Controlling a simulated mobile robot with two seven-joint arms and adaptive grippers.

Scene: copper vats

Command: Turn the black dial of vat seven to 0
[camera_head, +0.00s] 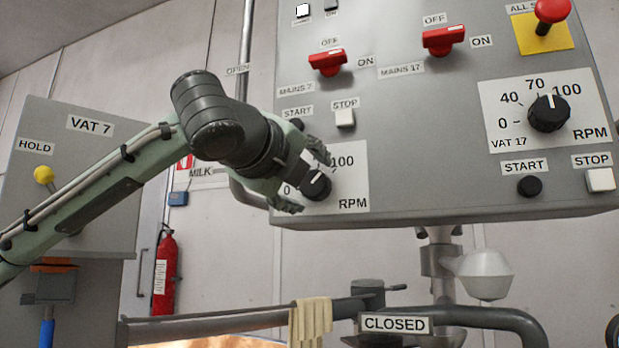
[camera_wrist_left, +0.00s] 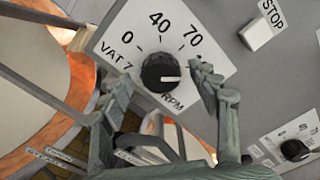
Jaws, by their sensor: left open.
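The black dial of vat seven (camera_head: 316,187) sits on a white RPM plate (camera_head: 354,178) low on the grey control panel. In the left wrist view the dial (camera_wrist_left: 161,72) shows its white mark pointing right, away from the 0 and past the 70; the 100 is hidden there. In the head view the mark points to the upper right, towards the 100. My left gripper (camera_head: 309,179) is open in front of the dial, one finger to each side; the fingers (camera_wrist_left: 160,83) appear apart from it in the wrist view. My right gripper is out of view.
A white STOP button (camera_head: 345,118) sits above the plate and red mains switches (camera_head: 328,62) higher up. Vat 17's dial (camera_head: 548,113) is to the right. Below are a grey pipe (camera_head: 460,316) with a CLOSED sign and a hanging cloth (camera_head: 311,322).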

